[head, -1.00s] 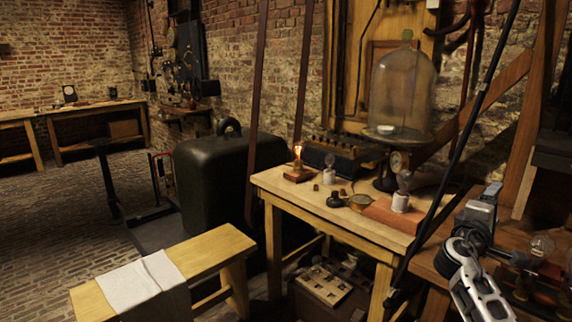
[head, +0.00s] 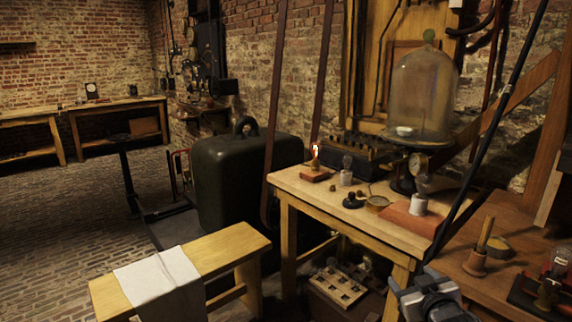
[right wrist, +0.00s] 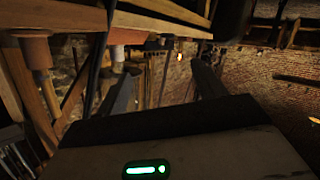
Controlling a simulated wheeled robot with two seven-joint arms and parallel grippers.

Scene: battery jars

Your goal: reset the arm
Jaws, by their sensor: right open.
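My right gripper (head: 428,288) shows at the bottom edge of the head view, right of centre, beside the front right leg of the light wooden table (head: 350,218). In the right wrist view its two dark fingers (right wrist: 165,88) stand apart with nothing between them. The gripper is open and empty. Most of the right arm is out of the picture below. My left gripper is in neither view.
A darker bench (head: 510,235) stands at right. A stool with a white cloth (head: 160,280) is at front left. Open brick floor (head: 60,230) lies at left.

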